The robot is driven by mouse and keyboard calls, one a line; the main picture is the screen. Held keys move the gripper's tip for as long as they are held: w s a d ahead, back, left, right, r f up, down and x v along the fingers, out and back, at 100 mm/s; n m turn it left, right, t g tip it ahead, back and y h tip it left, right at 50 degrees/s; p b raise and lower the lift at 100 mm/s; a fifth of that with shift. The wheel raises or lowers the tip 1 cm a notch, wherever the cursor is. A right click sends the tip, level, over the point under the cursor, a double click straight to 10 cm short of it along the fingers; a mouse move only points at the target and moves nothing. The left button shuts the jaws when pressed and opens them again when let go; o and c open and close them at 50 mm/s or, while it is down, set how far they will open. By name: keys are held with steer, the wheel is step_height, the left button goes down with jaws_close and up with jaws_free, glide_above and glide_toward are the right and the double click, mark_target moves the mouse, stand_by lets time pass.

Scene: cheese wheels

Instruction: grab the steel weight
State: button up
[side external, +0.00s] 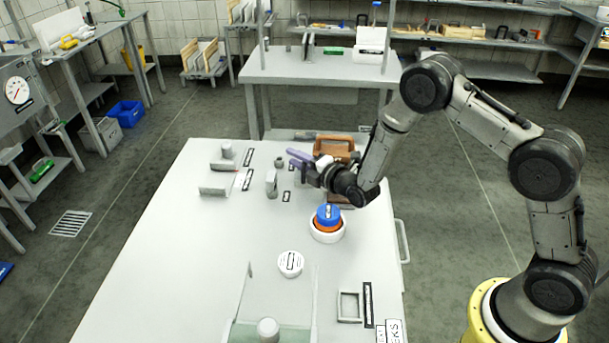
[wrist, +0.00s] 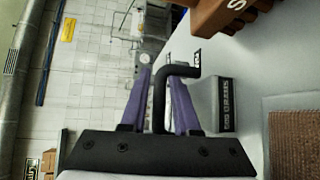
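My gripper (side external: 298,157) is above the far part of the white table, with its purple fingers pointing left and roughly level. In the wrist view the fingers (wrist: 157,78) stand apart with no clear load between them; a black bent bar (wrist: 180,71) shows there, and I cannot tell what it belongs to. I cannot tell for sure which thing is the steel weight. Candidates are a small dark grey piece (side external: 279,162) left of the fingers, a grey upright piece (side external: 272,184) nearer the camera, and a grey cylinder (side external: 227,151) farther left.
A brown wooden crate (side external: 333,143) stands just behind the gripper and shows in the wrist view (wrist: 228,14). A white bowl (side external: 327,236) with a blue and orange item stands in front. A white disc (side external: 290,264) and square frame (side external: 349,307) lie nearer. The table's left side (side external: 150,260) is clear.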

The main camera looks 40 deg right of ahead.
jaws_close()
stand_by(0.3)
stand_by(1.0)
steer(key=shift+r, duration=0.15)
